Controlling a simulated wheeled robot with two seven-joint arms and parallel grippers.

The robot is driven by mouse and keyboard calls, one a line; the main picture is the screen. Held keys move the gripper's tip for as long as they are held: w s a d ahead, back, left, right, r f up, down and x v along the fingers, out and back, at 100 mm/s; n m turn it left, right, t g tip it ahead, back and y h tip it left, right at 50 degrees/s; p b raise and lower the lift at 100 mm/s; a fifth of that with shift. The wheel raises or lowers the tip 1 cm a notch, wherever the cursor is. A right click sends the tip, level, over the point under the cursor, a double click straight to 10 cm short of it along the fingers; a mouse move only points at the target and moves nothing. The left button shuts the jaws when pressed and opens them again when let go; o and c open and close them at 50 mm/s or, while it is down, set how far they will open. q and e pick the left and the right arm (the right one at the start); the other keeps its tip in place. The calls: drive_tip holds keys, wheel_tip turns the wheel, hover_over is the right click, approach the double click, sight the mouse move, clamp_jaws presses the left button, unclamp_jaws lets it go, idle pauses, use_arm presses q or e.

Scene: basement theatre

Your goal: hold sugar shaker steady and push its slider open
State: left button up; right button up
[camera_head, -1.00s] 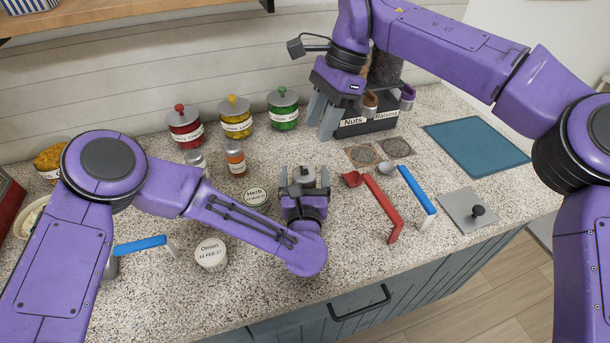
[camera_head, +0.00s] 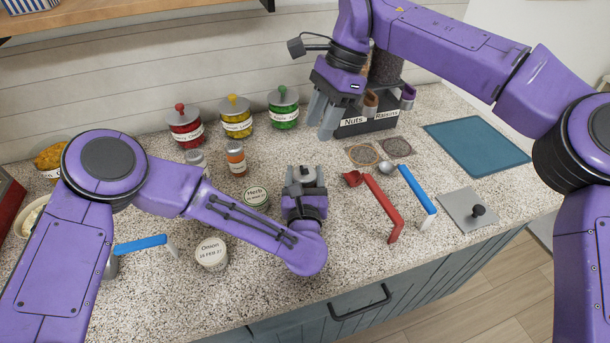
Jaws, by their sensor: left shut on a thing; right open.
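The sugar shaker (camera_head: 305,173), as far as it shows, has a grey top with a small dark part on it. It stands on the counter in the middle of the view. My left gripper (camera_head: 304,182) is shut on it, with a finger on each side; the gripper hides most of its body. The slider is too small to make out clearly. My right gripper (camera_head: 322,117) is open and empty, above and behind the shaker, with its fingers pointing down.
Herb tin (camera_head: 256,197) stands close left of the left gripper; Onion tin (camera_head: 211,254) is nearer the front. Red scoop (camera_head: 382,207) and blue-handled scoop (camera_head: 416,188) lie to the right. Lidded jars (camera_head: 236,118) and the Nuts and Raisins dispenser (camera_head: 366,125) stand behind.

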idle(0.4)
drive_tip(key=shift+d, duration=0.25)
drive_tip(key=c, duration=0.5)
drive_tip(key=d+m, duration=0.1)
drive_tip(key=d, duration=0.3)
drive_tip(key=d+r+m, duration=0.1)
drive_tip(key=d, duration=0.1)
drive_tip(key=shift+w+d+m+t+y, duration=0.2)
drive_tip(key=shift+w+m+t+y, duration=0.1)
drive_tip(key=shift+t, duration=0.1)
clamp_jaws()
approach(307, 170)
wheel_tip(307, 170, down, 5)
drive_tip(key=d, duration=0.2)
drive_tip(key=a, duration=0.3)
drive_tip(key=shift+s+f, duration=0.2)
drive_tip(key=shift+a, duration=0.5)
